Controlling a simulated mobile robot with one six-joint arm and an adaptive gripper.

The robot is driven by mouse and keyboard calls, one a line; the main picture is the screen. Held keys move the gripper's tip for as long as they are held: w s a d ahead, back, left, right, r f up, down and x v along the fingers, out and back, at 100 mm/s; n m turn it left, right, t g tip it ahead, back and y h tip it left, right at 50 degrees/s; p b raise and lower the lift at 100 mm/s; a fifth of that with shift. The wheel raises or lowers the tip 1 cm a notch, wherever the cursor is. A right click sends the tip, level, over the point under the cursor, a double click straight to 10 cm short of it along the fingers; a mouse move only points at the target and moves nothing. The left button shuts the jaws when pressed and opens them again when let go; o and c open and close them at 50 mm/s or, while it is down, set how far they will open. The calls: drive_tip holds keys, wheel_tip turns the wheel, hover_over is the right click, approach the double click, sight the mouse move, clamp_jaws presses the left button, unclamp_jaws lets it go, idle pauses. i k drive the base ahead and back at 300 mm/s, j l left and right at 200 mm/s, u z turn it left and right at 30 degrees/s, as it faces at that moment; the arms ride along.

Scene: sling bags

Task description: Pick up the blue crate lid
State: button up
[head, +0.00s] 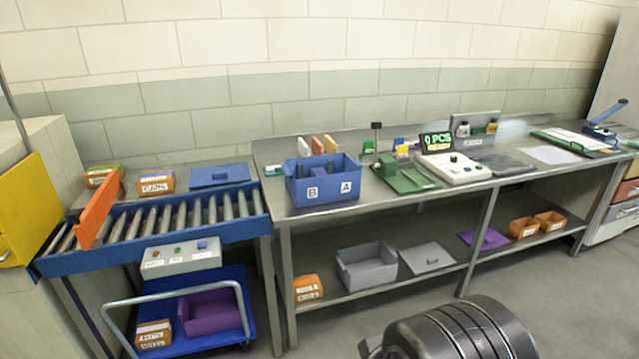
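The blue crate lid (219,175) lies flat on the surface behind the roller conveyor, at the left of the head view. It has a small raised handle in its middle. An open blue crate (322,190) marked B and A stands to its right, on the front edge of the metal workbench. My gripper is not in view; only a dark rounded part of my own body shows at the bottom right, far from the lid.
The roller conveyor (165,225) with an orange barrier (98,212) lies in front of the lid. A labelled orange box (157,183) stands left of the lid. A grey lid (427,258) and purple lid (484,239) lie on the lower shelf. A blue trolley (212,330) stands below the conveyor.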

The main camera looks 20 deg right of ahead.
sight(209, 177)
drive_tip(key=i+u, duration=0.1)
drive_tip(key=i, duration=0.75)
drive_tip(key=i+u, duration=0.15)
drive_tip(key=i, duration=0.75)
drive_tip(key=i+l+u, duration=0.1)
drive_tip(key=i, duration=0.75)
